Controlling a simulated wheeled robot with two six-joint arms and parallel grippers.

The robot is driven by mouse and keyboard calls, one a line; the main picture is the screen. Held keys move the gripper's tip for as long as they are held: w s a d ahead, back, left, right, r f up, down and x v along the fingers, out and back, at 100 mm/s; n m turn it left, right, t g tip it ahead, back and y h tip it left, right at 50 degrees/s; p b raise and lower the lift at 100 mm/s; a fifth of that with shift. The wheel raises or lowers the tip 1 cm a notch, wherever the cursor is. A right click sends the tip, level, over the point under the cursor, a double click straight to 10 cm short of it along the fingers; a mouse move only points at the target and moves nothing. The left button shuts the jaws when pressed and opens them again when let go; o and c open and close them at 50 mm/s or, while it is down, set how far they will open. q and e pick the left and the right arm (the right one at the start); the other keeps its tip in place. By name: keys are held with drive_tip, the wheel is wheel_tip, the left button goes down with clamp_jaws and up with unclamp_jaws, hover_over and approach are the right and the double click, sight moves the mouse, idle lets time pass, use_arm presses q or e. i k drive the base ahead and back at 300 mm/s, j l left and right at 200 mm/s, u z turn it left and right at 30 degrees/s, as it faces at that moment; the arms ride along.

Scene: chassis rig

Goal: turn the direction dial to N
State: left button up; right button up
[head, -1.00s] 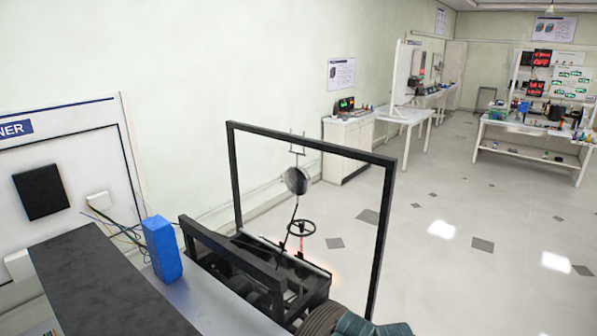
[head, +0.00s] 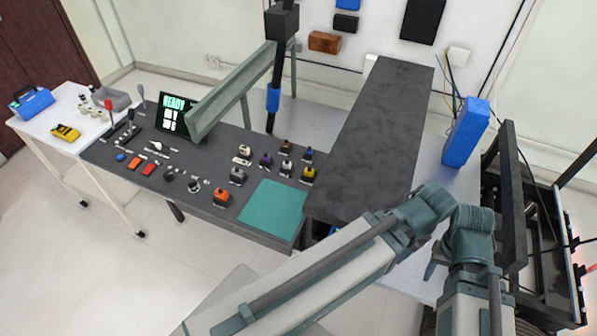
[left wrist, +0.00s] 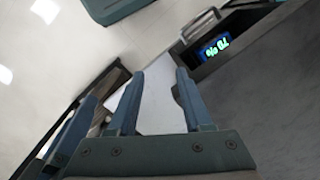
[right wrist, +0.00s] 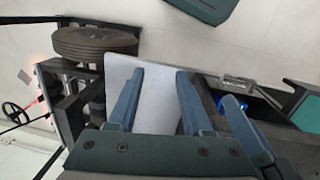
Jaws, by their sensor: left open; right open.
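In the head view, a dark bench (head: 226,208) carries a control area at its left end. It holds a red-topped lever (head: 108,104), black levers, a blue button (head: 121,157), red switches (head: 134,164) and dark round knobs (head: 168,174). I cannot tell which knob is the direction dial, and no N mark is legible. A lit screen (head: 174,112) reads READY. My right gripper (right wrist: 160,75) is open and empty in the right wrist view. My left gripper (left wrist: 158,75) is open and empty in the left wrist view. Neither is at the controls.
Coloured parts (head: 265,160) and a teal mat (head: 272,208) lie on the bench. A green beam (head: 240,90) overhangs it behind the controls. A dark raised slab (head: 370,130), a blue block (head: 466,130) and a black frame rig (head: 510,200) stand at right. A white table (head: 70,145) stands at left.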

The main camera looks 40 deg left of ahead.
sight(168, 177)
drive_tip(key=i+l+u, duration=0.1)
drive_tip(key=l+u, duration=1.35)
drive_tip(key=u, duration=1.3)
drive_tip(key=i+j+z, duration=0.3)
drive_tip(key=i+j, duration=0.25)
drive_tip(key=i+j+z, duration=0.15)
drive_tip(key=i+j, duration=0.15)
drive_tip(key=i+j+z, duration=0.15)
drive_tip(key=j, duration=0.25)
drive_tip(key=i+j+z, duration=0.15)
drive_tip(key=i+j, duration=0.15)
drive_tip(key=i+j+z, duration=0.15)
drive_tip(key=j, duration=0.4)
drive_tip(key=i+j+z, duration=0.15)
drive_tip(key=j, duration=0.25)
drive_tip(key=i, duration=0.1)
